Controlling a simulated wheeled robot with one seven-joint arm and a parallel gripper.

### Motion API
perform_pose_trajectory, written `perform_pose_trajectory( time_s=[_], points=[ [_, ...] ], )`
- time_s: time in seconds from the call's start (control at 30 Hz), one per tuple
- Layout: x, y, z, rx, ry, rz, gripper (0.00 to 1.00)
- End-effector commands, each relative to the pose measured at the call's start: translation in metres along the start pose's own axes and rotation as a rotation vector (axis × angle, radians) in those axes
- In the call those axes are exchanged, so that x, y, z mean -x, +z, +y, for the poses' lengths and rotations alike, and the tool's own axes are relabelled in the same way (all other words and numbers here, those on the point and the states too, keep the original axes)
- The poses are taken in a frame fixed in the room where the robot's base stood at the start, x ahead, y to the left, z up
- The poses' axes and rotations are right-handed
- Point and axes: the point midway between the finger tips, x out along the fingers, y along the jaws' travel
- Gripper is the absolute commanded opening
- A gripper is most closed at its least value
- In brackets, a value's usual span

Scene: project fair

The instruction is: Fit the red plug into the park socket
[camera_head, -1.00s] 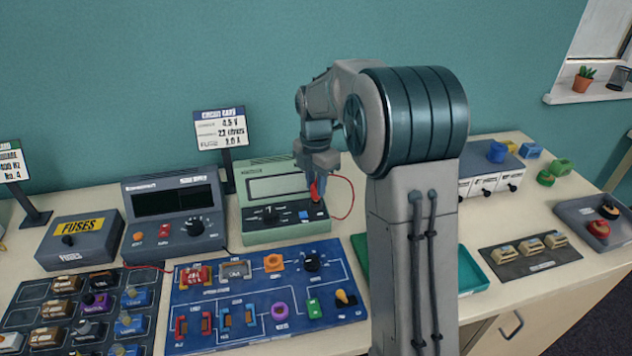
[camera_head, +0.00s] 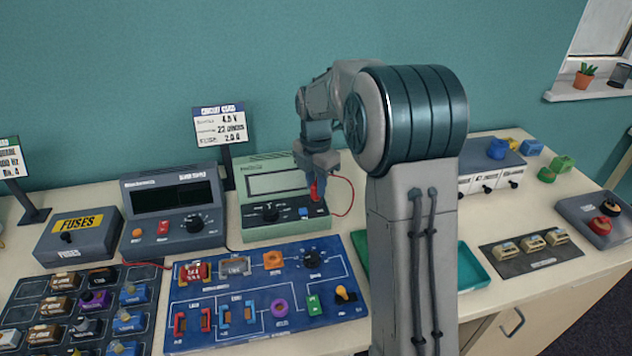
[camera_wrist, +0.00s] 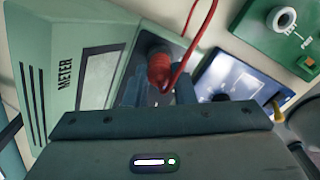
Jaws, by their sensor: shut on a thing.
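The red plug (camera_head: 315,190) is held in my gripper (camera_head: 317,178), over the right end of the green meter's (camera_head: 283,233) dark control strip. In the wrist view the plug (camera_wrist: 159,70) sits between my two fingers (camera_wrist: 158,92), with its red cable (camera_wrist: 197,45) curving away to the upper right. The meter's pale casing, marked METER, shows on the left there (camera_wrist: 62,98). The park socket cannot be made out; the plug and fingers cover that part of the strip. I cannot tell whether the plug's tip is in a socket or just above the panel.
A blue circuit board (camera_head: 266,335) with several coloured parts lies in front of the meter. A dark supply unit (camera_head: 176,241) stands to its left, with a sign (camera_head: 220,126) behind. A teal tray (camera_head: 474,272) lies to the right, partly behind my arm.

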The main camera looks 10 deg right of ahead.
Motion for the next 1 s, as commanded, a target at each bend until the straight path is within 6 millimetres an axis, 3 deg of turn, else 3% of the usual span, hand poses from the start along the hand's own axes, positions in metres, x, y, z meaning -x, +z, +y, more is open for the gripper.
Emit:
perform_pose_trajectory(
  time_s=[0.33,0.37,0.43,0.63,0.67,0.73,1.0],
  points=[
    [-0.0046,0.0001,0.0000,0.000,0.000,0.000,0.00],
    [-0.0046,0.0001,0.0000,0.000,0.000,0.000,0.26],
    [-0.0042,0.0001,0.0001,0.000,0.000,0.000,0.45],
    [-0.0042,0.0000,0.0000,0.000,0.000,0.000,0.49],
    [-0.0043,0.0000,0.0000,0.000,0.000,0.000,0.51],
    [-0.0043,-0.0001,0.0000,0.000,0.000,0.000,0.70],
    [-0.0040,-0.0001,0.0000,0.000,0.000,0.000,0.70]
  ],
)
